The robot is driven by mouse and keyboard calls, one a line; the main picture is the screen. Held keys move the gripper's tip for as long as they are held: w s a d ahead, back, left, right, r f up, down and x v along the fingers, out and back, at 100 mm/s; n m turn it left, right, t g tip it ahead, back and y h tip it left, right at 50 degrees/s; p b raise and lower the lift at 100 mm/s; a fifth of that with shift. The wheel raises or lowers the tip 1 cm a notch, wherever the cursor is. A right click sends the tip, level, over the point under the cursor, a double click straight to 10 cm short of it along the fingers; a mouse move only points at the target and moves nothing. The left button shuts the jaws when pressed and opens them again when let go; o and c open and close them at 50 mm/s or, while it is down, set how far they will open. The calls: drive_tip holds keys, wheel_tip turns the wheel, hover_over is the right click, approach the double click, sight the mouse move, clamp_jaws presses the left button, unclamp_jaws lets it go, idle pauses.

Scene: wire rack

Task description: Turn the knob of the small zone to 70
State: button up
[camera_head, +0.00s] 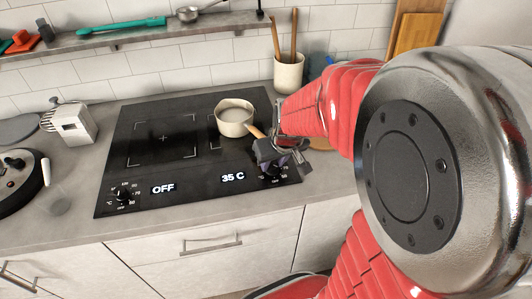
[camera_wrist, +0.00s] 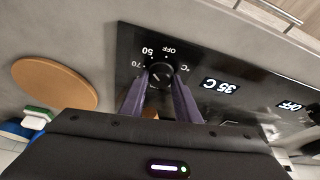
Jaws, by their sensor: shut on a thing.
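The black cooktop (camera_head: 195,168) has two outlined zones, a large one at left and a smaller one at right. My gripper (camera_head: 274,166) is at the right-hand knob (camera_head: 271,178), largely covering it in the head view. In the wrist view, the purple fingers of my gripper (camera_wrist: 160,90) are shut on this black round knob (camera_wrist: 161,73), one on each side. Marks OFF, 50 and 70 show around it. The display (camera_head: 233,177) beside it reads 35 C, and it also shows upside down in the wrist view (camera_wrist: 221,86).
A cream saucepan (camera_head: 233,121) with white contents stands on the right zone, its wooden handle (camera_head: 256,130) pointing towards my gripper. The left knob (camera_head: 123,194) is beside a display (camera_head: 163,188) reading OFF. A utensil pot (camera_head: 288,75) stands behind; a round brown board (camera_wrist: 55,83) lies nearby.

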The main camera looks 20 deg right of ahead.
drive_tip(key=shift+w+d+n+g+y, duration=0.15)
drive_tip(key=shift+n+y, duration=0.45)
drive_tip(key=shift+n, duration=1.05)
drive_tip(key=shift+s+d+n+g+y, duration=0.15)
drive_tip(key=shift+n+y, duration=0.45)
drive_tip(key=shift+n, duration=1.05)
drive_tip(key=shift+w+a+n, duration=0.1)
drive_tip(key=shift+n, duration=0.2)
drive_tip(key=o, duration=1)
drive_tip(key=shift+o, duration=0.2)
drive_tip(key=v, duration=1.3)
drive_tip(key=shift+r, duration=0.35)
